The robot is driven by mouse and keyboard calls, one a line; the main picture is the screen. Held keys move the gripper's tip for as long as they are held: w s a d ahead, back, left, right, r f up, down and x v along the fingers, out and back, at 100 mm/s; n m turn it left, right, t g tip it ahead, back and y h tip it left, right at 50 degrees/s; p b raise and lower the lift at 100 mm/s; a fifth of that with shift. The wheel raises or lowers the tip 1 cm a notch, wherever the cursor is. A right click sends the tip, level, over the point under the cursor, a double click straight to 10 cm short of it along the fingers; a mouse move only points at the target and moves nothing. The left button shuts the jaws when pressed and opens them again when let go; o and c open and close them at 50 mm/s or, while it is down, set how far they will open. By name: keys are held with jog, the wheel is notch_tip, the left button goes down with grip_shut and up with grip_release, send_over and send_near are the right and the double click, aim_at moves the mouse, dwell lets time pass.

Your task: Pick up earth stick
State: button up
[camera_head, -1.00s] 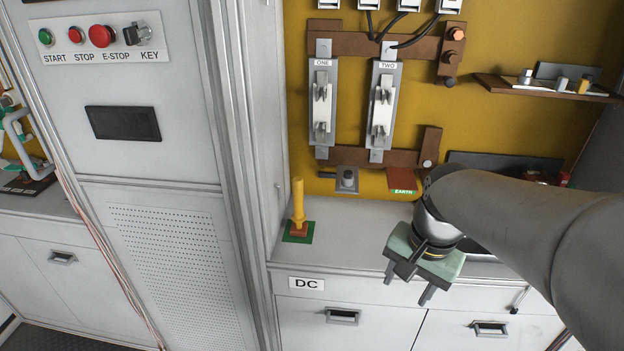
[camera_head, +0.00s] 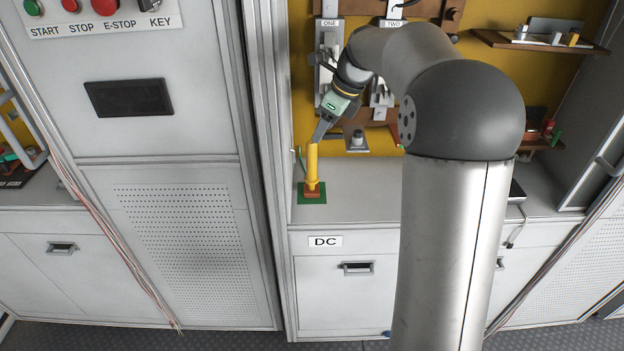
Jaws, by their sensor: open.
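The earth stick (camera_head: 312,168) is a yellow upright rod on an orange-brown base. It stands on a green square pad (camera_head: 313,198) at the left end of the grey counter. My gripper (camera_head: 318,134) points down and sits at the top of the stick. A grey finger overlaps the stick's upper end, and I cannot tell whether it touches. The gripper is open, and its other finger is mostly hidden.
The counter (camera_head: 366,186) is clear to the right of the stick. The grey cabinet frame (camera_head: 262,150) rises close to its left. Behind it, the yellow panel carries fuse holders and a small bracket (camera_head: 357,143). A brown shelf (camera_head: 535,42) is at upper right.

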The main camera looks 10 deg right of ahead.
aim_at(309, 151)
jog(key=x, duration=0.6)
jog(key=p+x, duration=0.1)
jog(key=x, duration=0.2)
jog(key=shift+w+a+f, duration=0.2)
jog(key=shift+w+a, duration=0.05)
jog(key=shift+a, duration=0.1)
jog(key=shift+r, duration=0.1)
grip_shut()
